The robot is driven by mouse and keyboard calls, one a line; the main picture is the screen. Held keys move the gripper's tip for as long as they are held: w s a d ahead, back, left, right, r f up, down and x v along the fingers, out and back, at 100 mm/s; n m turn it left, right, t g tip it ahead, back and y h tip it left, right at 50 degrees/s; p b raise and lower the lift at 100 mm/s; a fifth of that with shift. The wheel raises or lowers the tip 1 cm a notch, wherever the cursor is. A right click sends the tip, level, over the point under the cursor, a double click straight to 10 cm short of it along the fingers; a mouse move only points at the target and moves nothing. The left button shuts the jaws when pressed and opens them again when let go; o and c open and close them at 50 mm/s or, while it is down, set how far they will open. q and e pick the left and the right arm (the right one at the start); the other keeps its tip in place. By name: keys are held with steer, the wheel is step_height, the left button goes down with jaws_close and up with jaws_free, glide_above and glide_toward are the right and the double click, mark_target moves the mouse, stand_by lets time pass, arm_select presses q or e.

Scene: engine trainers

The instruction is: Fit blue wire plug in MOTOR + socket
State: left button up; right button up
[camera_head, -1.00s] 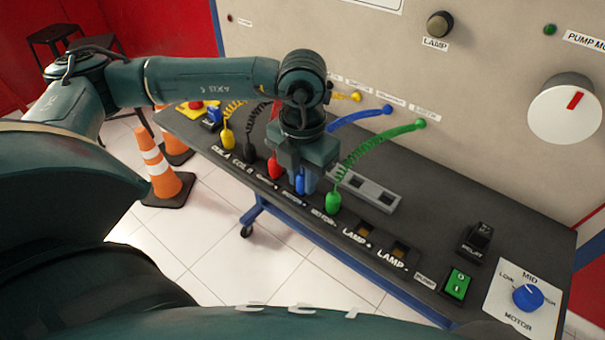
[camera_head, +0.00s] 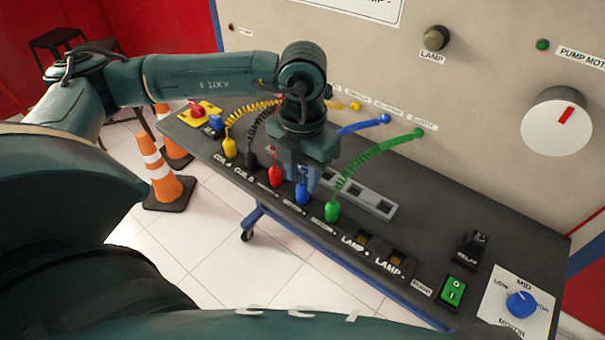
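The blue wire plug (camera_head: 302,193) stands upright at the bench's front row, between the red plug (camera_head: 275,177) and the green plug (camera_head: 332,211). Its blue wire (camera_head: 362,125) runs back to the panel, partly hidden behind my gripper. The label by the blue plug is too small to read surely, so I cannot confirm MOTOR +. My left gripper (camera_head: 305,175) is directly above the blue plug, pointing down, its fingers apart and their tips around or just above the plug's top. The plug's body shows below the fingers. My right gripper is out of view.
Yellow (camera_head: 229,148) and black (camera_head: 250,162) plugs stand further left. LAMP sockets (camera_head: 389,262), a green switch (camera_head: 453,289) and a blue motor knob (camera_head: 521,302) lie to the right. A grey slotted block (camera_head: 372,201) is behind the row. Orange cones (camera_head: 163,178) stand on the floor at left.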

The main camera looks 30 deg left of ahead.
arm_select(q)
step_height(320, 180, up, 2)
steer(key=shift+r+p, duration=0.1)
steer(key=shift+p, duration=0.35)
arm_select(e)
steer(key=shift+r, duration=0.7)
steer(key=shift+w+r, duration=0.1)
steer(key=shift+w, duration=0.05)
arm_select(q)
steer(key=shift+r+p, duration=0.3)
steer(key=shift+r, duration=0.4)
steer(key=o, duration=0.6)
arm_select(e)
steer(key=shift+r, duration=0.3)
